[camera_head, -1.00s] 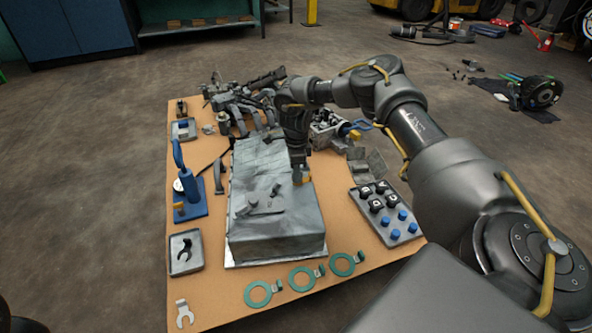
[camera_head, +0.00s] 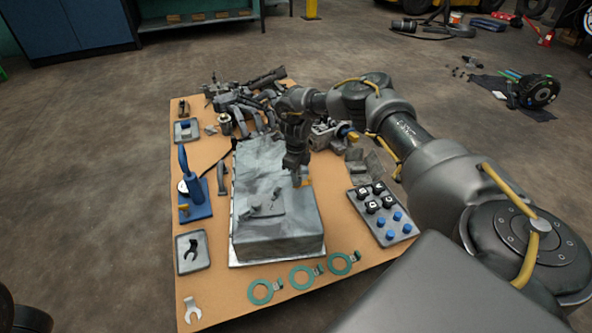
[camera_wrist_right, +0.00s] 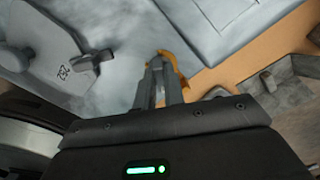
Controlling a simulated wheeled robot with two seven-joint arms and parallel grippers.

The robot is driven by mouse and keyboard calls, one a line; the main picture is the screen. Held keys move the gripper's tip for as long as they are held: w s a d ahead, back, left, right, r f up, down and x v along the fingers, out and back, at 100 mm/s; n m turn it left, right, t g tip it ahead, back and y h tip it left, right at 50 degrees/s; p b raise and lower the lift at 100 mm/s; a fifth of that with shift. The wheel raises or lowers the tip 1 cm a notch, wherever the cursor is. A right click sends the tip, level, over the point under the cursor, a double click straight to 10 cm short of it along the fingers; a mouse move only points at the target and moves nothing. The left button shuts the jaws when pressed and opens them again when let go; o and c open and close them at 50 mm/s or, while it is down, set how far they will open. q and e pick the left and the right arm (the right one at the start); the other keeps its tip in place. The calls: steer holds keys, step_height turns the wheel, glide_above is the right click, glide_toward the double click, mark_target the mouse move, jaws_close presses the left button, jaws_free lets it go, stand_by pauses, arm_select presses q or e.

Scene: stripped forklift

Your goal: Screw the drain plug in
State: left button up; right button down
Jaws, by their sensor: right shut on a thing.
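A large grey metal casing (camera_head: 278,232) lies on the tan work board, with a flat cover plate carrying small parts on its top. My right gripper (camera_head: 301,180) points down at the casing's right side edge. Its fingers (camera_wrist_right: 163,82) are closed together in the wrist view. A small orange-yellow piece (camera_wrist_right: 178,66) shows at the fingertips and also in the head view (camera_head: 307,183); it looks like the drain plug, mostly hidden by the fingers. I cannot tell whether it sits in a hole. My left gripper is not in view.
A grey tray (camera_head: 384,214) with black and blue caps lies right of the casing. Several green rings (camera_head: 301,277) lie in front. Metal parts crowd the back.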

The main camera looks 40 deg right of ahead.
steer(key=shift+r, duration=0.1)
steer(key=m+p, duration=0.3)
steer(key=m, duration=0.1)
steer(key=shift+r, duration=0.1)
steer(key=shift+m+p, duration=0.4)
steer(key=shift+m, duration=0.3)
steer(key=shift+f+m, duration=0.25)
steer(key=shift+m, duration=0.25)
